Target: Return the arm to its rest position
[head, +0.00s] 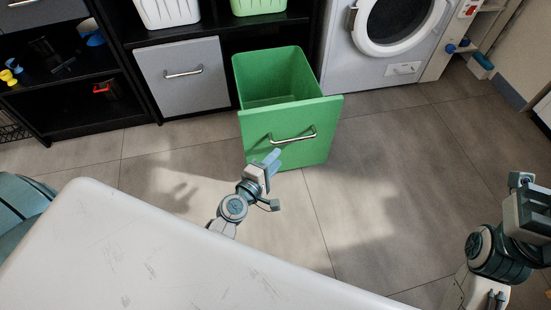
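My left gripper (275,179) is in the middle of the head view, beyond the far edge of the white surface. Its two fingers look spread apart with nothing between them. It is in front of the green drawer (262,137) and overlaps its lower front in the picture; I cannot tell whether they touch. The drawer's metal handle (293,139) is above the gripper in the picture and free of it. My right gripper (527,208) is at the right edge, partly cut off, and its finger opening is unclear.
The green drawer is pulled out and looks empty. A grey drawer (184,84) is to its left, in a black shelf unit (139,114). A white washing machine (345,65) stands behind right. The tiled floor (400,180) between my arms is clear.

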